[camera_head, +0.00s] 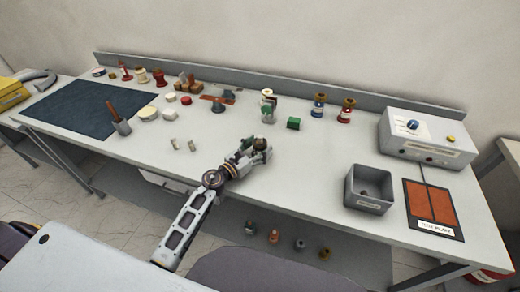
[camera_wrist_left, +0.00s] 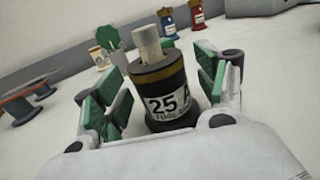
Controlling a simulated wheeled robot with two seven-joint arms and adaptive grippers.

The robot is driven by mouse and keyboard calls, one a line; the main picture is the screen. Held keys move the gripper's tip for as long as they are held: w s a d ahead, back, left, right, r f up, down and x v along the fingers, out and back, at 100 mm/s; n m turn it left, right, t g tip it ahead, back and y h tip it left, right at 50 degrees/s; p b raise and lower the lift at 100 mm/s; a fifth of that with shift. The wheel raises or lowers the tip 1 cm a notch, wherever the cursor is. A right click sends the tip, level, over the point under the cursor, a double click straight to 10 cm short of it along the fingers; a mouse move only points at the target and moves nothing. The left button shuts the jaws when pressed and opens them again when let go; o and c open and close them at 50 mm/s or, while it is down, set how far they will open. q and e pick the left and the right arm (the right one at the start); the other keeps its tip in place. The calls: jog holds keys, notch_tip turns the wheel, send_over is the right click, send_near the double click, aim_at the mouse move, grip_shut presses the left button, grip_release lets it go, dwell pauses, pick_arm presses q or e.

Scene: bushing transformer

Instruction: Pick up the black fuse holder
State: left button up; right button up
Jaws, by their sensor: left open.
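The black fuse holder (camera_wrist_left: 172,82) stands upright in the left wrist view. It has a white "25 A" label, a brass-coloured band and a pale cylinder on top. My left gripper (camera_wrist_left: 160,92) is open, with a green-padded finger on each side of it. Gaps show between the pads and the holder, clearest on the left. In the head view my left gripper (camera_head: 253,152) is over the middle of the bench near its front side, and partly hides the dark holder (camera_head: 261,143). My right gripper is not in view.
A grey open bin (camera_head: 368,204) stands to the right, beside an orange panel (camera_head: 432,205). Two small pale pieces (camera_head: 184,145) lie left of the gripper.

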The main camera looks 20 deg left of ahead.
pick_arm(q)
jog(key=shift+w+d, duration=0.2)
jog(key=shift+w, duration=0.15)
jog(key=shift+c, duration=0.4)
jog(key=c, duration=1.2)
